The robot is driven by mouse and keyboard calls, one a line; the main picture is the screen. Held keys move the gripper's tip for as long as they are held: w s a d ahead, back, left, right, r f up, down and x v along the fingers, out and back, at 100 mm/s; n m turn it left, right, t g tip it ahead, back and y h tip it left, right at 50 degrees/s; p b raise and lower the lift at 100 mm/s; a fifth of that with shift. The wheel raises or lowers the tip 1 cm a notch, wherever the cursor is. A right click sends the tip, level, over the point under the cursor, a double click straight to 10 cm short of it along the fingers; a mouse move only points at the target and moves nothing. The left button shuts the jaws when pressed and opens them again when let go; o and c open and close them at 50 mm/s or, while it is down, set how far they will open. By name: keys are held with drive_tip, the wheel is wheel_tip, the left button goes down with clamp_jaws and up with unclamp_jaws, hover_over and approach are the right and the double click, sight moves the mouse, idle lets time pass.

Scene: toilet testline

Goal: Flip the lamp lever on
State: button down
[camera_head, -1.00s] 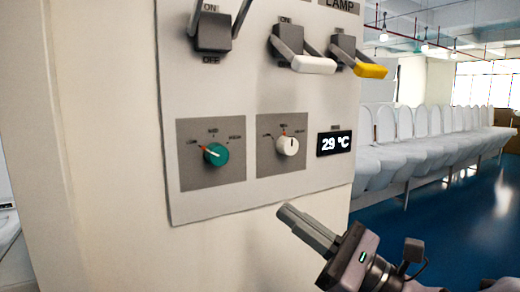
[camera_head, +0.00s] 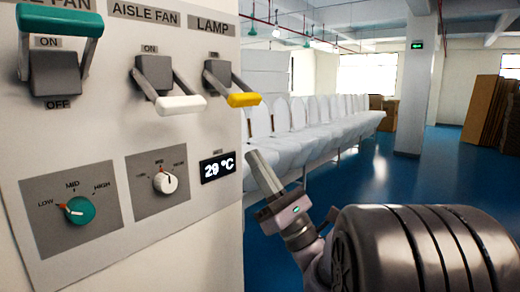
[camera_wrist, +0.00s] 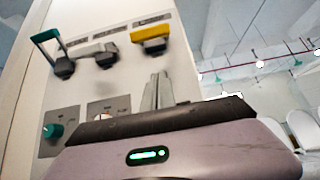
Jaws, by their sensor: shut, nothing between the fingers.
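The lamp lever (camera_head: 243,99) has a yellow handle and sits under the LAMP label at the right of the panel, its handle hanging down and outward, below the ON label. It also shows in the wrist view (camera_wrist: 150,33), above my fingers. My gripper (camera_head: 262,165) is shut and empty, pointing up. It is below and slightly right of the yellow handle in the head view, apart from it. In the wrist view the closed fingertips (camera_wrist: 158,82) point toward the panel below the lever.
The panel (camera_head: 120,235) also carries a white-handled aisle fan lever (camera_head: 180,104), a green-handled lever (camera_head: 60,20) turned up, a green knob (camera_head: 79,210), a white knob (camera_head: 165,182) and a temperature display (camera_head: 217,166). Toilets (camera_head: 320,128) line the back. Blue floor is open at right.

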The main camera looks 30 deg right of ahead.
wheel_tip(320, 180, up, 8)
drive_tip(key=w+p, duration=0.1)
drive_tip(key=p, duration=0.3)
drive_tip(key=shift+w+a, duration=0.35)
drive_tip(key=shift+w, duration=0.05)
drive_tip(key=shift+r, duration=0.1)
